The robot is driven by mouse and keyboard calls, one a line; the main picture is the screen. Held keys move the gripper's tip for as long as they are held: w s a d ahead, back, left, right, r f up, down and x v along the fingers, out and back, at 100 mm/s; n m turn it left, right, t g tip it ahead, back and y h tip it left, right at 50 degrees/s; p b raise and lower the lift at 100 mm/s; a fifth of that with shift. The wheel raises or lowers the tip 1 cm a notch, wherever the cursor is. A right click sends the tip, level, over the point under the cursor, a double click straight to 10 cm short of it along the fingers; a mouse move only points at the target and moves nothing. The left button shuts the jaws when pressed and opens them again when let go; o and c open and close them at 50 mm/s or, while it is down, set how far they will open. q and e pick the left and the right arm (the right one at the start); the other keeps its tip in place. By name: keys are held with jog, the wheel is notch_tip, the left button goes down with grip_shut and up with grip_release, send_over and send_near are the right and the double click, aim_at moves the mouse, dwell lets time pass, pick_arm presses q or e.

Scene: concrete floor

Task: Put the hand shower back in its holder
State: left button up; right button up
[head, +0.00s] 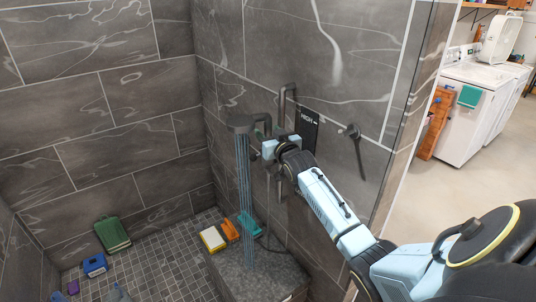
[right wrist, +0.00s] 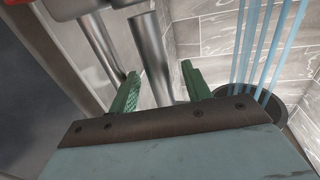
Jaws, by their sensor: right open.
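The hand shower (head: 240,124) has a dark round head, with blue water streams falling from it to the stone ledge. Its neck bends down beside my right gripper (head: 264,150). In the right wrist view the dark head (right wrist: 272,100) and its streams show at the right. My right gripper (right wrist: 161,86) is open there, its green fingers apart on either side of a grey metal tube (right wrist: 150,55), which looks like the handle. I cannot tell whether they touch it. A bent grey pipe (head: 288,91) is on the wall just behind; I cannot clearly make out the holder. My left gripper is out of view.
A dark panel marked HIGH (head: 310,128) and a lever (head: 356,145) are on the wall to the right. The stone ledge (head: 245,285) bears orange, yellow-white and teal items. A green container (head: 112,234) and a blue box (head: 95,265) stand on the tiled floor.

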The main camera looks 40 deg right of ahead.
jog(key=v, duration=1.2)
jog(key=shift+s, duration=0.25)
jog(key=shift+r, duration=0.1)
